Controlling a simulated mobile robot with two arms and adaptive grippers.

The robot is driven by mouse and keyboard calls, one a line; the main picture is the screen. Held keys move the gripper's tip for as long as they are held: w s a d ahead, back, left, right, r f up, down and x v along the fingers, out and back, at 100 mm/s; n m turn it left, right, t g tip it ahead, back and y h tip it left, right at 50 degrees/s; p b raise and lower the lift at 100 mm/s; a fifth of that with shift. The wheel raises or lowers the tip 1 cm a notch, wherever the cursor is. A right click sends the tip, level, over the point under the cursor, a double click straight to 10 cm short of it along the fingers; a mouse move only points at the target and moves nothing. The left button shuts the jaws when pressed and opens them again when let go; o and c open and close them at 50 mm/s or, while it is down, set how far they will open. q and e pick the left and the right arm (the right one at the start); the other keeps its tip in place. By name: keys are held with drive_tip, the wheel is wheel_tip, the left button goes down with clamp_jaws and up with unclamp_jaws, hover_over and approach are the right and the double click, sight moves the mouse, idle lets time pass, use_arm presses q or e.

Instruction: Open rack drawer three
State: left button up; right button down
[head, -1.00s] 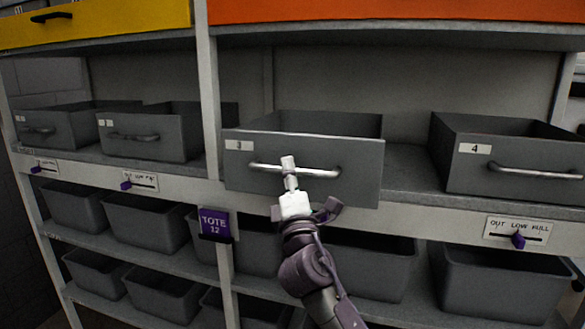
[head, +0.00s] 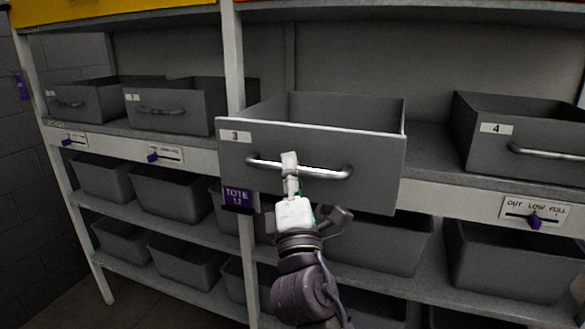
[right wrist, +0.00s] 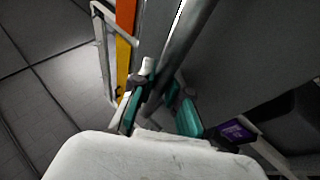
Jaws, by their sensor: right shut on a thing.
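Rack drawer three (head: 375,165) is a grey open-topped drawer with a white label "3" at its upper left. It sticks out past the shelf edge, and its inside looks empty where I can see it. My right gripper (head: 290,165) is shut on the drawer's metal bar handle (head: 325,173), left of the handle's middle. In the right wrist view the handle bar (right wrist: 180,50) passes between the gripper's green-padded fingers (right wrist: 160,108). The left gripper is not in view.
Drawer four (head: 520,150) stands to the right, and two more drawers (head: 165,110) stand to the left. Grey totes (head: 170,195) fill the lower shelves. A purple "TOTE 12" tag (head: 237,198) hangs on the upright.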

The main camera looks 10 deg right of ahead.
drive_tip(key=c, duration=1.4)
unclamp_jaws()
drive_tip(key=v, duration=1.2)
drive_tip(key=shift+f, duration=0.1)
